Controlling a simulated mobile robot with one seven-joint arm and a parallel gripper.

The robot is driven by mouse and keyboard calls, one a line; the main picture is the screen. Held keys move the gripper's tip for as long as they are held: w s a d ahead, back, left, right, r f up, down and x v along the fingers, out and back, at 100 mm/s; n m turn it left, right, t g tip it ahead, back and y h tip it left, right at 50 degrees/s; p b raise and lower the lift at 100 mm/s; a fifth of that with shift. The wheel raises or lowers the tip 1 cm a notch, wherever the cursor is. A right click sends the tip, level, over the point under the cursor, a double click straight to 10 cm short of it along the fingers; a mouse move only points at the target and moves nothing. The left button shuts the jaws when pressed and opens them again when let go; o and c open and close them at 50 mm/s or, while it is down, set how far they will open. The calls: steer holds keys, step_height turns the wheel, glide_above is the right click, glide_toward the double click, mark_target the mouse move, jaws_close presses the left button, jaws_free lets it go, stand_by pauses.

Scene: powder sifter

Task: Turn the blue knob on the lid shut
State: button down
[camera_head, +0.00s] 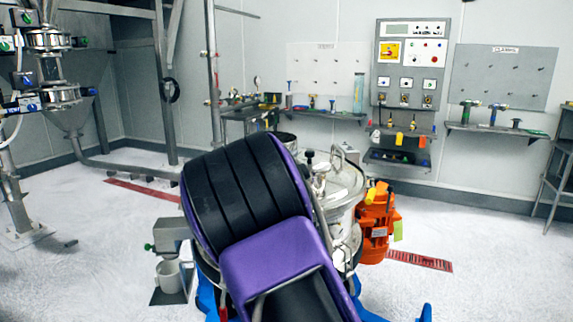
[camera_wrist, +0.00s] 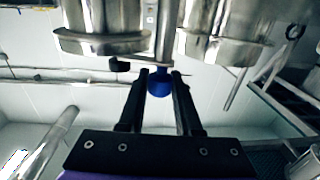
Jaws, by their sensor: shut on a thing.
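The blue knob (camera_wrist: 159,84) shows in the middle of the wrist view, below a thin steel stem. My gripper (camera_wrist: 160,80) has one black finger on each side of the knob and is shut on it. The steel lid (camera_head: 338,182) of the sifter shows in the head view, to the right of my purple and black arm. My arm hides the knob and my gripper in the head view. How far the knob is turned cannot be told.
An orange motor (camera_head: 377,225) stands to the right of the sifter. A grey cup (camera_head: 168,275) is at its lower left. A control panel (camera_head: 408,65) and tool shelves are on the back wall. The white floor is open at left and right.

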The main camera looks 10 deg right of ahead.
steer(key=shift+d+f+n+t+y+b, duration=0.1)
steer(key=shift+f+n+t+y+b, duration=0.1)
steer(key=shift+n+t+y+b, duration=0.85)
steer(key=shift+r+n+y+b, duration=0.1)
steer(key=shift+n+y+b, duration=0.65)
steer(key=shift+y, duration=1.1)
steer(key=c, duration=0.6)
jaws_free()
steer(key=s+a+p, duration=0.1)
steer(key=s+a, duration=0.2)
steer(key=s, duration=1.4)
steer(key=shift+a, duration=0.2)
